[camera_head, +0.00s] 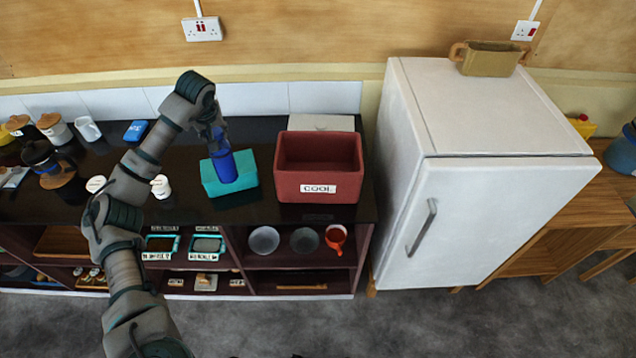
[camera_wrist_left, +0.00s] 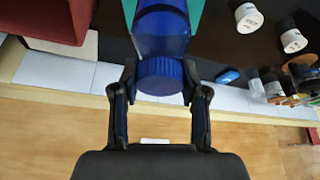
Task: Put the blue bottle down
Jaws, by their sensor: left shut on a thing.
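The blue bottle (camera_head: 224,166) is upright at the teal box (camera_head: 239,176) on the dark counter. My left gripper (camera_head: 212,131) is shut on its top from above. In the left wrist view, the two fingers of my left gripper (camera_wrist_left: 159,88) close around the ridged cap end of the blue bottle (camera_wrist_left: 162,32). The teal box (camera_wrist_left: 193,12) shows partly behind the bottle there. I cannot tell whether the bottle's base touches the box or hangs just above it. My right gripper is not in view.
A red bin (camera_head: 318,168) labelled COOL stands just right of the teal box. A white fridge (camera_head: 480,170) stands right of the counter (camera_head: 180,205). Jars, cups and a small blue item (camera_head: 135,130) are at the left. Open shelves with bowls (camera_head: 264,240) lie below.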

